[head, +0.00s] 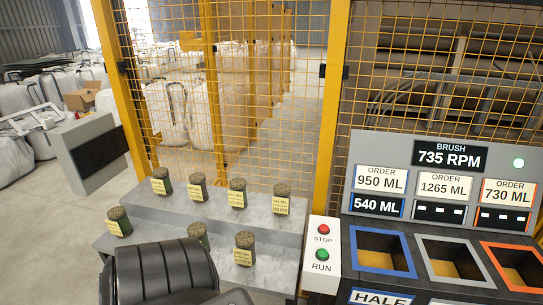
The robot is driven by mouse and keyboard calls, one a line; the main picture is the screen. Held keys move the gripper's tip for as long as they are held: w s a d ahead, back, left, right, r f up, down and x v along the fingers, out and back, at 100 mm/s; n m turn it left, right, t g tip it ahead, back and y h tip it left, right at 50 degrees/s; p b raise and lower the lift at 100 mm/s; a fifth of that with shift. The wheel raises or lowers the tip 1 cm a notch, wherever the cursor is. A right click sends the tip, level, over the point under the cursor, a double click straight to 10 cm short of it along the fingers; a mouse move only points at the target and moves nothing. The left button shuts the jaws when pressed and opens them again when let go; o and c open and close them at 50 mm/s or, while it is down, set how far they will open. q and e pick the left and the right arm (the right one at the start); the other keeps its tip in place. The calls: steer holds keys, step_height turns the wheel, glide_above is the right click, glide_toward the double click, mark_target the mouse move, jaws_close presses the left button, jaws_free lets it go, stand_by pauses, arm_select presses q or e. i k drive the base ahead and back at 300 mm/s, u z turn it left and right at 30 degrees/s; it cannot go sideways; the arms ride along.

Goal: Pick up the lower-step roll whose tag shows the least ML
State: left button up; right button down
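Dark cylindrical turf rolls with yellow tags stand upright on two grey steps. On the lower step (135,243) I see a left roll (118,222), a middle roll (197,232) and a right roll (244,248). The middle roll is partly hidden behind a black rounded arm part, probably mine, so its tag does not show. Several rolls stand on the upper step, including one at its right end (282,198). The tag print is too small to read surely. Neither gripper shows; no roll is seen held.
Yellow mesh fencing (250,100) rises behind the steps. On the right, a console (428,152) shows orders 950, 1265 and 730 ML above blue, grey and orange framed openings. A STOP/RUN button box (322,258) stands between steps and console. A grey box (92,157) stands left.

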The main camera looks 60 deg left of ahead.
mark_target(244, 255)
steer(key=u, duration=2.1)
steer(key=k, duration=1)
steer(key=z, duration=1.4)
steer(key=i, duration=1.25)
steer(key=u, duration=0.8)
